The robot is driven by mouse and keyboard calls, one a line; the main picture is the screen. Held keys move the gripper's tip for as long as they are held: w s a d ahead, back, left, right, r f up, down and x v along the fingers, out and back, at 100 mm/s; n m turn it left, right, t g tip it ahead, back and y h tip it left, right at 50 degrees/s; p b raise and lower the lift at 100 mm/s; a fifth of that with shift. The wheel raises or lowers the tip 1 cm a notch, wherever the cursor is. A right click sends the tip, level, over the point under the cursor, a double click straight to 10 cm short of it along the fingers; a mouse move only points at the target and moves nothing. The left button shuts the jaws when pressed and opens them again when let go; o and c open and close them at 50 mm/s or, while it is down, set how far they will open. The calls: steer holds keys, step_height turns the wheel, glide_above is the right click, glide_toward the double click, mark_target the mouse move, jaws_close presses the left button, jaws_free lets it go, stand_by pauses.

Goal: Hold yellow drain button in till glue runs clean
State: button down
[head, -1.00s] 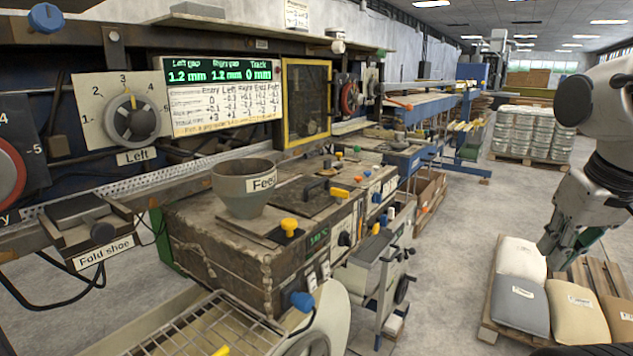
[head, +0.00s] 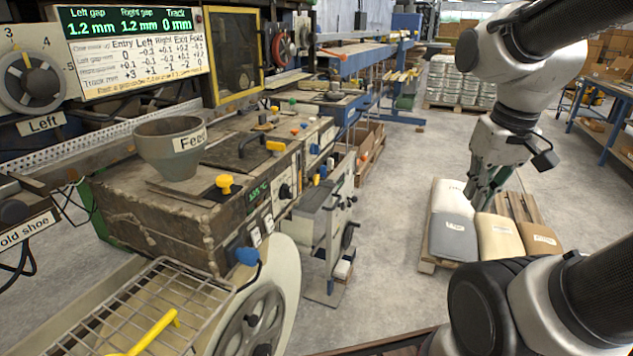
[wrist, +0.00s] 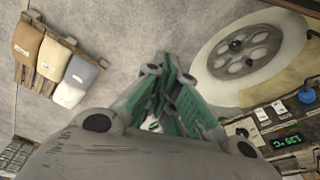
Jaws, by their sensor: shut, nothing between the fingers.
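A yellow mushroom-shaped button (head: 225,183) stands up from the top of the worn glue box (head: 165,215), just right of the grey Feed hopper (head: 170,148). No label on it is readable. My gripper (head: 478,205) hangs fingers-down at the right of the head view, well apart from the button, over the floor in front of the sacks. In the wrist view its green-sided fingers (wrist: 170,62) are shut and empty. The button does not show clearly in the wrist view.
A blue knob (head: 247,256), a large reel (head: 258,320) and a wire rack (head: 120,310) with a yellow handle (head: 150,335) are on the machine's near side. A grey cart (head: 325,230) stands beside it. Sacks (head: 453,238) lie on a pallet. Floor between is clear.

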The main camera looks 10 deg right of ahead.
mark_target(316, 180)
steer(key=w+a+f+m+g+y, duration=0.25)
steer(key=f+m+y, duration=0.35)
steer(key=f, duration=0.3)
steer(key=w+a+f+m+g+y, duration=0.1)
steer(key=w+a+f+m+y, duration=0.4)
steer(key=f, duration=0.3)
steer(key=w+a+f+m+t+y, duration=0.1)
steer(key=w+f+m+t+y, duration=0.3)
steer(key=w+m+t, duration=0.55)
steer(key=w+d+r+m+t, duration=0.1)
steer(key=w+r+m+t, duration=0.1)
steer(key=w, duration=0.8)
step_height(316, 180, up, 3)
steer(key=shift+f+m+t, duration=0.15)
steer(key=shift+m+t, duration=0.15)
steer(key=shift+m, duration=0.35)
steer(key=x, duration=1.4)
steer(key=shift+f, duration=0.2)
